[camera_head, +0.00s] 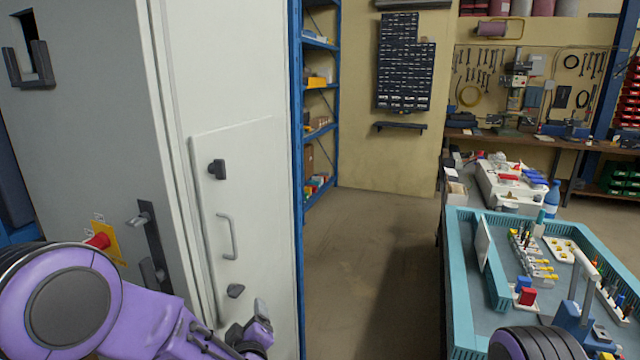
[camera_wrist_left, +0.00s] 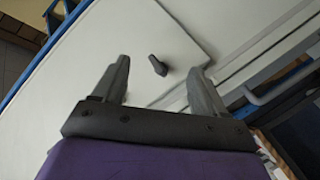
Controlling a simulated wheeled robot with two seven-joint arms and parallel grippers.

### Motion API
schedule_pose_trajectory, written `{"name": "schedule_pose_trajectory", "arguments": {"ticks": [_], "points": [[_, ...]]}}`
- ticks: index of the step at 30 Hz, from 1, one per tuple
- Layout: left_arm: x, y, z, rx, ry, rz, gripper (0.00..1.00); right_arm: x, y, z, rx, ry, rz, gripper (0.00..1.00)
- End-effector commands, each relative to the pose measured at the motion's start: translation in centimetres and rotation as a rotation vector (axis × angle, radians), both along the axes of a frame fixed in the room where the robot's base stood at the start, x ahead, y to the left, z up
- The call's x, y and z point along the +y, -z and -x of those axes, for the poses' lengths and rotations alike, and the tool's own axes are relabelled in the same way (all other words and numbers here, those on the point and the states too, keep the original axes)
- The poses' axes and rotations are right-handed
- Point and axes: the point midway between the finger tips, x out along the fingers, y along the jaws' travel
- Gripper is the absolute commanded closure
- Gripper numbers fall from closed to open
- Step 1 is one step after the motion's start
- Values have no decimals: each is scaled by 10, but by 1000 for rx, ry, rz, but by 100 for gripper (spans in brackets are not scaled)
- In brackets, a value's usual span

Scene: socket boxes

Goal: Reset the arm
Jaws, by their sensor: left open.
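My left arm (camera_head: 70,305) is purple and reaches in from the lower left of the head view. Its gripper (camera_head: 258,322) is in front of the lower part of the white cabinet door. In the left wrist view the gripper (camera_wrist_left: 159,68) has its two grey fingers spread apart, with nothing held between them. A dark knob (camera_wrist_left: 158,65) on the pale cabinet panel shows in the gap, beyond the fingers. A dark ribbed part of my right arm (camera_head: 540,344) shows at the bottom right of the head view. I do not see the right gripper.
The white cabinet (camera_head: 235,90) with a handle (camera_head: 227,236) and a red knob (camera_head: 98,240) stands close on the left. Blue shelving (camera_head: 297,120) is behind it. A teal-rimmed tray table (camera_head: 462,290) with parts stands at right. The floor (camera_head: 365,250) between is clear.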

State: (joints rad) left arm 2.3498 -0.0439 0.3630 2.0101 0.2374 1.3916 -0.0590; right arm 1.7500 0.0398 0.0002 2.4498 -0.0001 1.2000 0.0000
Motion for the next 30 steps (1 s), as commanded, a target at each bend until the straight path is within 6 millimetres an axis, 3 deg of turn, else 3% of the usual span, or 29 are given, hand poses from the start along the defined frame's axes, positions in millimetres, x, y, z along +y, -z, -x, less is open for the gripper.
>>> {"name": "schedule_pose_trajectory", "arguments": {"ticks": [1, 3, 5, 9, 12, 16, 18, 21, 30], "points": [[12, 44, 22, 103, 29, -36, 28, 0, 3, 0, 0, 0, 0, 57], [29, 96, 56, 243, 68, -77, 28, 0, 5, 0, 0, 0, 0, 57], [43, 137, 91, 364, 100, -107, 28, 0, 7, 0, 0, 0, 0, 57], [78, 215, 187, 651, 158, -159, 28, 0, 12, 0, 0, 0, 0, 57], [102, 253, 262, 846, 178, -184, 28, 0, 15, 0, 0, 0, 0, 57], [129, 279, 338, 1030, 166, -205, 28, 0, 19, 0, 0, 0, 0, 57], [137, 289, 362, 1088, 155, -210, 28, 0, 21, 0, 0, 0, 0, 57], [138, 296, 379, 1127, 156, -207, 28, 0, 21, 0, 0, 0, 0, 57], [137, 296, 379, 1127, 156, -207, 28, 0, 21, 0, 0, 0, 0, 57]]}}
